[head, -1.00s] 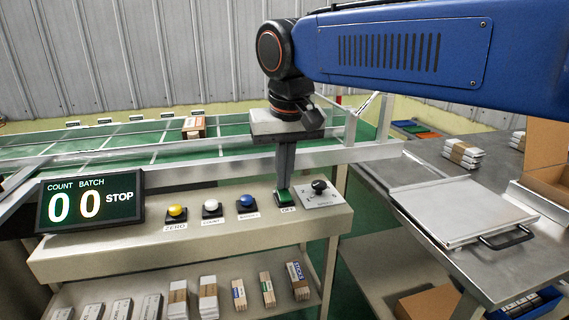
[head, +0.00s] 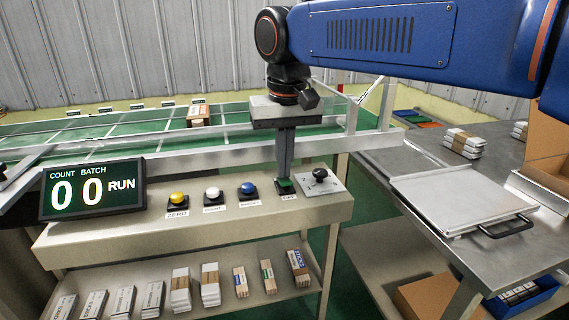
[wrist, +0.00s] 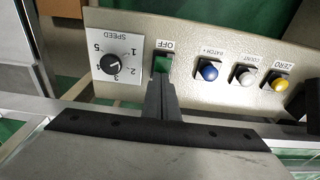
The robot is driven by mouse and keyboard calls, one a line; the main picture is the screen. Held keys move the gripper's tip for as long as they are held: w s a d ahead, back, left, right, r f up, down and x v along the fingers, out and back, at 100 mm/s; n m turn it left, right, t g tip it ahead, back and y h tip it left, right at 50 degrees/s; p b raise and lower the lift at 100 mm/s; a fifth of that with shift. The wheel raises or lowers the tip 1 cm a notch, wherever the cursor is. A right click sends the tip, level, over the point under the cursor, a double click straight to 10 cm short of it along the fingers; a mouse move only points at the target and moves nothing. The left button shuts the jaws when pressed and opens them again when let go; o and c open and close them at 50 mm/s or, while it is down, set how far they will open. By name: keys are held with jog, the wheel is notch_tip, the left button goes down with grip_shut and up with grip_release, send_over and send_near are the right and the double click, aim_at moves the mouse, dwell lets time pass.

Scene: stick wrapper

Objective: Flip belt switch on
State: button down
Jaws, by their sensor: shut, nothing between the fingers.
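The belt switch (head: 285,185) is a green rocker in a dark frame on the beige control panel, with a label below it. In the wrist view the switch (wrist: 161,64) sits beside a label reading OFF. My gripper (head: 284,176) is shut and empty, pointing down with its tips right at the switch; whether they touch it I cannot tell. The fingers (wrist: 161,88) hide part of the switch in the wrist view. The display (head: 92,189) reads COUNT 0, BATCH 0 and RUN.
Yellow (head: 178,200), white (head: 212,195) and blue (head: 248,190) buttons stand left of the switch, and a black speed knob (head: 320,174) is close on its right. A metal rail (head: 220,157) and the green belt (head: 100,131) lie behind. A steel table (head: 400,160) is at right.

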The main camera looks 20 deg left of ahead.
aim_at(287, 183)
jog(key=shift+s+d+f, duration=0.1)
jog(key=shift+s+f, duration=0.05)
jog(key=shift+f, duration=0.4)
jog(key=shift+s+d, duration=0.35)
jog(key=shift+s, duration=0.25)
jog(key=shift+r, duration=0.2)
jog(key=shift+r, duration=0.35)
notch_tip(287, 183, up, 14)
jog(key=s, duration=0.1)
jog(key=shift+d, duration=0.3)
jog(key=shift+f, duration=0.1)
jog(key=shift+s, duration=0.15)
